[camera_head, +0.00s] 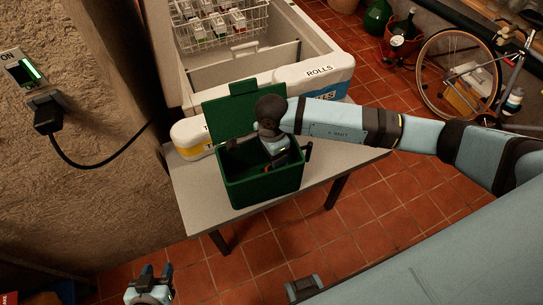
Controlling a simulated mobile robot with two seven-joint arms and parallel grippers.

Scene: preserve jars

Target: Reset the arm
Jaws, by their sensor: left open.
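My left gripper (157,272) is at the bottom left, below and left of the table, with its two fingers apart and nothing seen between them. My right arm comes in from the right, above the table, and its wrist bends down into an open green box (262,192). The right gripper (273,165) is low inside the box, mostly hidden by the wrist and the box wall, so its fingers and anything between them cannot be made out. The box's green lid (230,117) stands raised at the back.
The box stands on a small grey table (200,205). A wall plug with a black cable (48,118) is at left. A bicycle (458,75) stands far right. Tiled floor (300,245) shows in front.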

